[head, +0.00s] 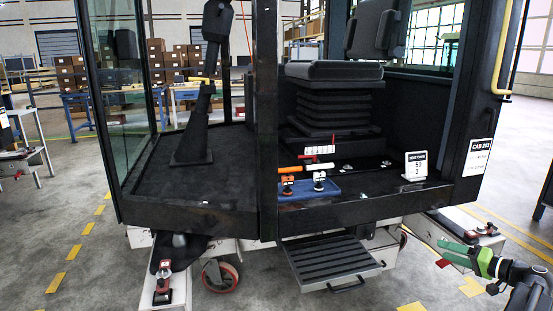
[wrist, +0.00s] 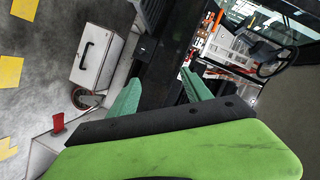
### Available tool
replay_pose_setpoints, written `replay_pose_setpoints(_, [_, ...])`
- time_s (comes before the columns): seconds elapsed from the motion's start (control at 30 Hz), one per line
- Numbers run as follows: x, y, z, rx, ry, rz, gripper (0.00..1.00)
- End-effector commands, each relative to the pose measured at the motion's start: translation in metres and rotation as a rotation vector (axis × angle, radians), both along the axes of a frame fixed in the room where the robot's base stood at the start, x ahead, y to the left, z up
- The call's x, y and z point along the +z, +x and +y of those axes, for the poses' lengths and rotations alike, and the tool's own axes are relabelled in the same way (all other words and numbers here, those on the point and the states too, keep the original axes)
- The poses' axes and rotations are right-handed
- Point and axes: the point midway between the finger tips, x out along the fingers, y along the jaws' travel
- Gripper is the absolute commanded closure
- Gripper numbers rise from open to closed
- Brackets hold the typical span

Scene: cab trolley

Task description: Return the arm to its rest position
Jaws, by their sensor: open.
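My gripper (head: 446,251) is at the lower right in the head view, out in front of the right side of the cab, with my arm entering from the right edge. In the wrist view, my gripper (wrist: 160,80) shows two teal fingers spread apart with nothing between them. The green gripper body fills the bottom of that view. The fingers look clear of the cab and trolley. No task object besides the arm shows.
The dark cab (head: 190,218) stands on a trolley with a step (head: 330,262) and a caster (head: 220,275). A blue tray (head: 309,190) with small parts and a white sign (head: 416,165) sit on the cab floor. Open grey floor lies at the lower left.

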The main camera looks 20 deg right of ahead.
Motion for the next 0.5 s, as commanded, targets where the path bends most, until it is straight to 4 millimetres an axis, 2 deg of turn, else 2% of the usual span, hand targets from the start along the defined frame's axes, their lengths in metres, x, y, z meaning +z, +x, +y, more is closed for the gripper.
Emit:
replay_pose_setpoints(0.07, [0.0, 0.003, 0.002, 0.005, 0.0, 0.0, 0.43])
replay_pose_setpoints(0.27, [0.001, 0.042, 0.034, 0.072, 0.0, 0.0, 0.43])
replay_pose_setpoints(0.5, [0.001, 0.097, 0.085, 0.171, 0.0, 0.0, 0.43])
